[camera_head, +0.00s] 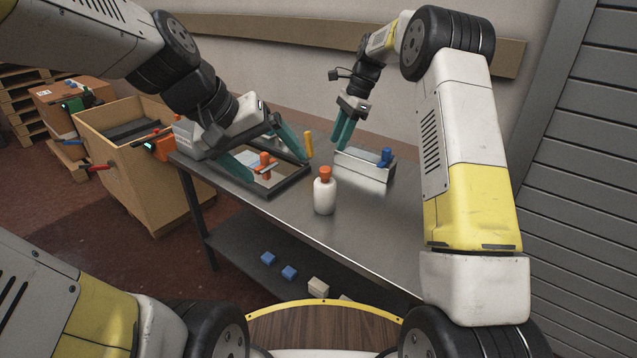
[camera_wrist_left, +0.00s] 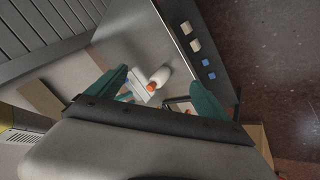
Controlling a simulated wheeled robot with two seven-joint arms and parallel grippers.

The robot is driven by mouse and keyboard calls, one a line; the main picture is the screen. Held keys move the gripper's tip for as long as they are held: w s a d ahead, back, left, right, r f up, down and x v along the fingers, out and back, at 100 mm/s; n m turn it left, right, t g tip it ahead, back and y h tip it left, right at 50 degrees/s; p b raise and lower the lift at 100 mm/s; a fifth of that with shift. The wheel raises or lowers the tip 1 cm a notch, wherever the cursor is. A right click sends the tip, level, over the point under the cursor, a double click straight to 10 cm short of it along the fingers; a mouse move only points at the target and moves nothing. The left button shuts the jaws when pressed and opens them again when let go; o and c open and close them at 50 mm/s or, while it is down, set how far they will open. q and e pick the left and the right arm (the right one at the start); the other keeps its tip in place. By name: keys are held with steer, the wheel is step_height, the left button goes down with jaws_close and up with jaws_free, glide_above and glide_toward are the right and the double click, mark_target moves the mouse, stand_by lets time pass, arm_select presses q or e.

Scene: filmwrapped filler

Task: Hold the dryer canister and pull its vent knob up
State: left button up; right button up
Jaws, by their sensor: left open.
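The white canister (camera_head: 324,197) stands upright on the metal table, with an orange knob (camera_head: 325,172) on top. In the left wrist view the canister (camera_wrist_left: 160,76) and knob (camera_wrist_left: 151,87) appear between the spread fingers, apart from them. My left gripper (camera_head: 277,168) is open and empty, left of the canister, over a dark-framed tray (camera_head: 283,188). It also shows in the left wrist view (camera_wrist_left: 158,78). My right gripper (camera_head: 341,147) points down behind the canister, above a grey box; whether its close-set fingers are open or shut is unclear.
The grey box (camera_head: 362,170) has a blue knob (camera_head: 386,157). An orange part (camera_head: 265,160) lies in the tray, and a yellow piece (camera_head: 309,145) stands near a left finger. A large carton (camera_head: 150,185) stands left. The table front beside the canister is clear.

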arm_select(q)
steer(key=w+d+f+n+h, duration=0.2)
steer(key=w+f+n, duration=0.4)
steer(key=w, duration=0.6)
steer(key=n, duration=0.5)
glide_toward(317, 202)
steer(key=f+n, duration=0.2)
steer(key=f+n+t, duration=0.1)
steer(key=n, duration=0.1)
steer(key=shift+w+a+f+h, duration=0.15)
steer(key=shift+w+a+h, duration=0.15)
steer(key=shift+h, duration=0.1)
steer(key=d+f+n, duration=0.1)
steer(key=n, duration=0.1)
steer(key=w+d+f+n+t+h, duration=0.1)
steer(key=d+n, duration=0.1)
steer(key=n, duration=0.1)
steer(key=d+f+n+t, duration=0.1)
steer(key=n, duration=0.1)
steer(key=shift+w+d+h, duration=0.25)
steer(key=shift+h, duration=0.05)
steer(key=n, duration=0.1)
steer(key=n+t, duration=0.1)
steer(key=w+d+n+t, duration=0.1)
steer(key=n, duration=0.1)
steer(key=shift+f, duration=0.3)
steer(key=x, duration=0.7)
steer(key=shift+w+d+f, duration=0.1)
steer(key=shift+w+d, duration=0.05)
steer(key=shift+w, duration=0.15)
